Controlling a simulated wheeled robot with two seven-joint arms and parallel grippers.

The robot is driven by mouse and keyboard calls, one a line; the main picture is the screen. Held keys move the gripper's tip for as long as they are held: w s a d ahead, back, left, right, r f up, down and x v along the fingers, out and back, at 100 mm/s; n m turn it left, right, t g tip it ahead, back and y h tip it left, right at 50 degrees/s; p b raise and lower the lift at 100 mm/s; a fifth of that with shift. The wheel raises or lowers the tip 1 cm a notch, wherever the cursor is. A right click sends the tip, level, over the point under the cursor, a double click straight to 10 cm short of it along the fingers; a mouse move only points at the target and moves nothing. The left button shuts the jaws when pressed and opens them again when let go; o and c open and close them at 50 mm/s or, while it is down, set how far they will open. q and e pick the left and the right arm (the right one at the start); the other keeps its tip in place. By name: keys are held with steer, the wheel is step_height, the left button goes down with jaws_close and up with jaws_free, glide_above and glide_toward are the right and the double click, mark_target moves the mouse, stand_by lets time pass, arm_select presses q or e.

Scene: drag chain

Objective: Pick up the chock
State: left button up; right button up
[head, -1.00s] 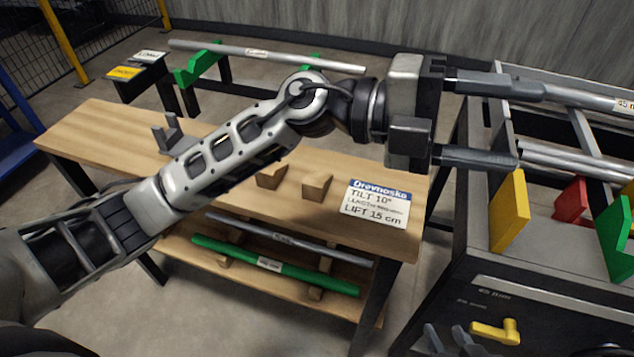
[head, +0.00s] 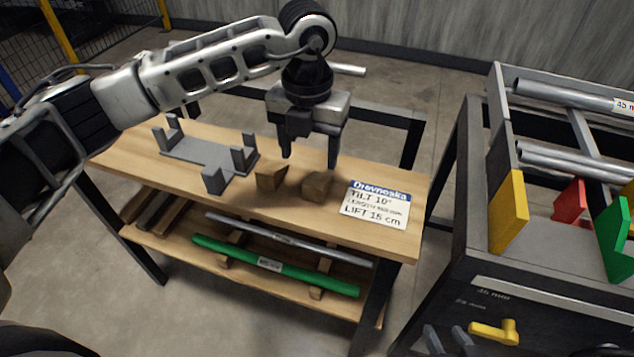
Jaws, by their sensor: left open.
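Two brown wooden chocks lie on the bench top in the head view. The left chock (head: 270,177) is wedge-shaped, and the right chock (head: 317,186) is a little nearer the sign. My left gripper (head: 309,160) hangs over the bench with its fingers pointing down. It is open and empty. Its fingertips are just above and behind the two chocks, one finger toward each; I cannot tell whether either touches. My right gripper is not in view.
A grey cradle with upright posts (head: 200,153) stands on the wooden bench (head: 375,232), left of the chocks. A sign (head: 375,204) lies to their right. A green bar (head: 275,267) rests on the shelf below. A dark rack with pipes and a yellow plate (head: 509,212) stands at right.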

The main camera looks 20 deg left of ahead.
mark_target(314, 182)
arm_select(q)
steer(key=f, duration=0.5)
steer(key=d+f+p, duration=0.1)
steer(key=f, duration=0.2)
steer(key=shift+f, duration=0.1)
steer(key=c, duration=1.1)
